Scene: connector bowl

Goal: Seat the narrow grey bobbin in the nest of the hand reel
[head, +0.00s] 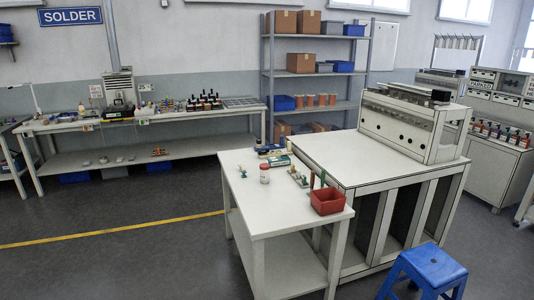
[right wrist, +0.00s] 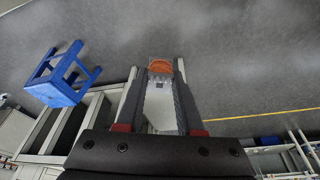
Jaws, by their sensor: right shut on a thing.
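In the right wrist view, my right gripper (right wrist: 161,72) is shut on a small round thing with an orange-brown middle and a thin grey edge, which looks like the grey bobbin (right wrist: 160,67). It sits between the fingertips, above the floor and the table end. No gripper shows in the head view, and my left gripper is in neither view. Small green-and-metal fixtures (head: 298,178) stand on the near white table (head: 270,210). They are too small to tell which is the hand reel or to see its nest.
A red bin (head: 327,201) stands at the table's near right corner. A white bottle (head: 264,175) and a blue-green device (head: 272,155) stand farther back. A blue stool (head: 428,268) is on the floor at right. The table's near left part is clear.

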